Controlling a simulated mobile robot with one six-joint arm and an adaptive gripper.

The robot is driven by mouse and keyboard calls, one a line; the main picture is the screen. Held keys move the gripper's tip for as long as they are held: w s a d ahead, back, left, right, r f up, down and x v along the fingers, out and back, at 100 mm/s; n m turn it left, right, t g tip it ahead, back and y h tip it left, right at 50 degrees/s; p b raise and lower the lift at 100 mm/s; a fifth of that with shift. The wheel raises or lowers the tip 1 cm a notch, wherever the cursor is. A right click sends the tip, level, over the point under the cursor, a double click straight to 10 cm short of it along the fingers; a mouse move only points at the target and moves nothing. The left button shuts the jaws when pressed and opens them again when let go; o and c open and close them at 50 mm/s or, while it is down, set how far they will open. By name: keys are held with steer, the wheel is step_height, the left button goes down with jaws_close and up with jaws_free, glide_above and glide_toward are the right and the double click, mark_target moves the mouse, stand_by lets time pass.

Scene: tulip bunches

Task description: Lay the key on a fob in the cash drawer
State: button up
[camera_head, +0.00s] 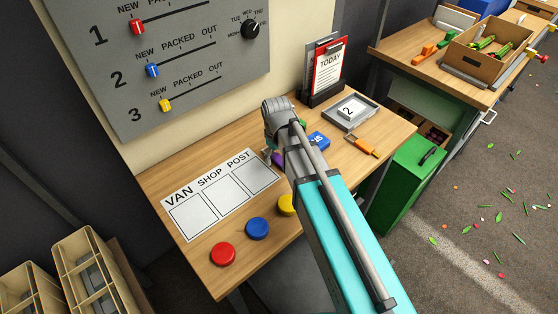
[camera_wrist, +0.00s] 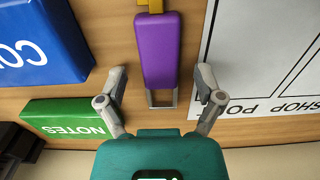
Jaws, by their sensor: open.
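My gripper (camera_wrist: 160,90) is open low over the wooden desk. Its fingers stand on either side of the lower part of a purple block (camera_wrist: 159,50), with no contact visible. The block has a yellow piece at its upper end and a flat grey metal frame at its lower end. In the head view only a bit of purple (camera_head: 277,158) shows beside my gripper (camera_head: 272,150). An orange item with a dark end (camera_head: 362,146) lies on the desk to the right. I cannot tell which item is the key on a fob, nor clearly identify the cash drawer.
A blue block (camera_wrist: 40,40) and a green block marked NOTES (camera_wrist: 68,118) lie left of my gripper in the wrist view. The VAN SHOP POST sheet (camera_head: 220,195), a grey tray with a "2" card (camera_head: 371,121) and a TODAY clipboard (camera_head: 328,70) share the desk.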

jaws_close()
steer(key=shift+r, duration=0.15)
stand_by(0.4)
